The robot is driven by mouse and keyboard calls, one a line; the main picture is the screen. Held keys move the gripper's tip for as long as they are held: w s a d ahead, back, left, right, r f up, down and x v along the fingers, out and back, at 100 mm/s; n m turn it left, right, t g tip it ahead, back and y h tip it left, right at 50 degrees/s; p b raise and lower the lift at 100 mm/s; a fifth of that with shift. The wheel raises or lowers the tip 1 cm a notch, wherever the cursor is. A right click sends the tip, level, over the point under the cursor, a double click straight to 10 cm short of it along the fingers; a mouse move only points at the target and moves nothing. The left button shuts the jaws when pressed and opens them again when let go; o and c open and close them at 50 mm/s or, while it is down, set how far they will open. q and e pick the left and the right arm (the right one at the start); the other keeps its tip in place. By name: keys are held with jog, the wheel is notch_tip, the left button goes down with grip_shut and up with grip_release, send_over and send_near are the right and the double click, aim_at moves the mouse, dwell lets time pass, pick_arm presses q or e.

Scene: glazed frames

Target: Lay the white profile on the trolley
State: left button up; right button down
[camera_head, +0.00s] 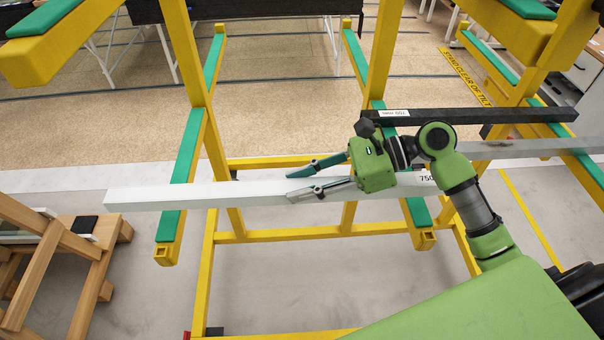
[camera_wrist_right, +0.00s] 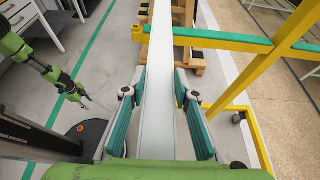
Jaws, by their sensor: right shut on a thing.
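The long white profile (camera_head: 150,199) runs level across the head view, with a label near its right end. My right gripper (camera_head: 318,178) is shut on it near the middle; the wrist view shows the profile (camera_wrist_right: 157,110) between the fingers (camera_wrist_right: 157,95). A yellow frame with green-padded arms (camera_head: 188,150), with a castor (camera_wrist_right: 238,117) in the wrist view, looks like the trolley. The profile passes over a left and a right padded arm; I cannot tell whether it touches them. My left gripper (camera_wrist_right: 84,99) is small in the wrist view, away from the profile, its opening unclear.
A black bar (camera_head: 470,115) and a grey bar (camera_head: 530,149) lie on the yellow frame's right side. A wooden stand (camera_head: 95,265) is at the lower left, near the profile's left end. Upper yellow arms (camera_head: 45,50) overhang at the top left. Grey floor below is mostly clear.

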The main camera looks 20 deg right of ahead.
jog(key=shift+w+f, duration=0.1)
jog(key=shift+f, duration=2.1)
pick_arm(q)
jog(key=shift+s+a+f, duration=0.15)
jog(key=shift+s+a, duration=0.05)
jog(key=shift+s, duration=0.75)
pick_arm(e)
jog(key=shift+f, duration=0.1)
pick_arm(q)
jog(key=shift+w, duration=0.15)
pick_arm(e)
jog(key=shift+f, duration=0.45)
